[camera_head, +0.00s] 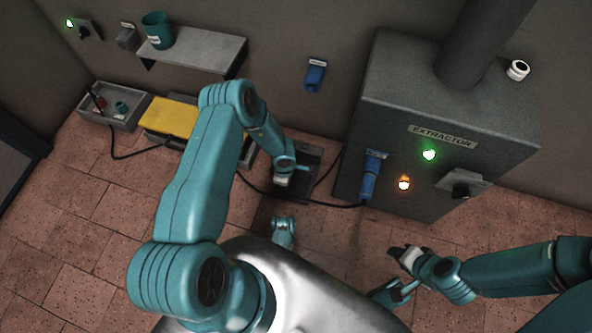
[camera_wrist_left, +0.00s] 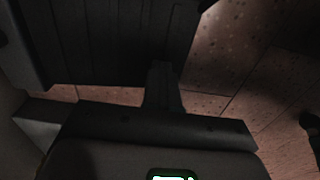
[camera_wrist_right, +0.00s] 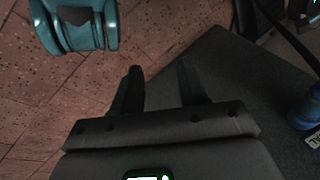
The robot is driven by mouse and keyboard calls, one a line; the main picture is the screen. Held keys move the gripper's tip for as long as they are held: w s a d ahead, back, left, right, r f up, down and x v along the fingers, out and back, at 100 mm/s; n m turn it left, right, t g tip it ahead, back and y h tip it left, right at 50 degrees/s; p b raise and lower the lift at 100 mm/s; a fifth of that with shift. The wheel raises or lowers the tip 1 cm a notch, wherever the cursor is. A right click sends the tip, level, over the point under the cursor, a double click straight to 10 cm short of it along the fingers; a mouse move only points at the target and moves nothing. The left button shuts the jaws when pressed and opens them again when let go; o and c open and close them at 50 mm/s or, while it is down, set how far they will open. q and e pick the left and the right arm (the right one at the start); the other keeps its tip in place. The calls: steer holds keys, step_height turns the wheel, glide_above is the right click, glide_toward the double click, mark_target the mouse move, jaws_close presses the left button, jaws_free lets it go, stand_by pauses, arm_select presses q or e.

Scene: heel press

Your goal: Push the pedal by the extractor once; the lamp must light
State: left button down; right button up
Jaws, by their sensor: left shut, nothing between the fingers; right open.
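The dark pedal (camera_head: 312,158) lies on the floor left of the grey extractor (camera_head: 385,105). Its ribbed top fills the upper left wrist view (camera_wrist_left: 110,40). My left gripper (camera_head: 281,181) is shut and empty at the pedal; its fingers (camera_wrist_left: 163,75) overlap the pedal's edge in the left wrist view. I cannot tell whether they touch it or whether it is pressed down. On the extractor's front a green lamp (camera_head: 429,154) and an orange lamp (camera_head: 404,184) both glow. My right gripper (camera_head: 407,254) is open and empty, in front of the extractor; its fingers show in the right wrist view (camera_wrist_right: 158,88).
A yellow-topped block (camera_head: 168,117) and a grey tray (camera_head: 126,121) with small items sit along the wall. A shelf (camera_head: 205,48) holds a teal cup (camera_head: 157,30). Black cables cross the floor beside the pedal.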

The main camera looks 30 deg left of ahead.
arm_select(q)
step_height(320, 180, up, 8)
steer(key=p, duration=0.6)
arm_select(e)
steer(key=s+a+r+g, duration=0.1)
steer(key=s+r, duration=0.3)
steer(key=r, duration=0.2)
steer(key=shift+s+r+g, duration=0.15)
steer(key=shift+r+g, duration=0.05)
steer(key=shift+g, duration=0.2)
arm_select(q)
steer(key=shift+r, duration=0.1)
steer(key=s+d+r+m+t, duration=0.1)
steer(key=d+r+m, duration=0.3)
steer(key=r+m, duration=0.4)
steer(key=s+d+r+m+h, duration=0.4)
steer(key=s+d+r+m, duration=0.3)
steer(key=s+d+m, duration=0.45)
step_height(320, 180, up, 33)
steer(key=s+p, duration=0.2)
steer(key=p, duration=3.1)
steer(key=shift+a+f+n+g, duration=0.15)
steer(key=shift+a+n+g, duration=0.2)
steer(key=shift+n, duration=0.1)
arm_select(e)
step_height(320, 180, up, 33)
steer(key=s+a, duration=0.1)
steer(key=shift+f+n, duration=0.15)
steer(key=shift+n, duration=0.15)
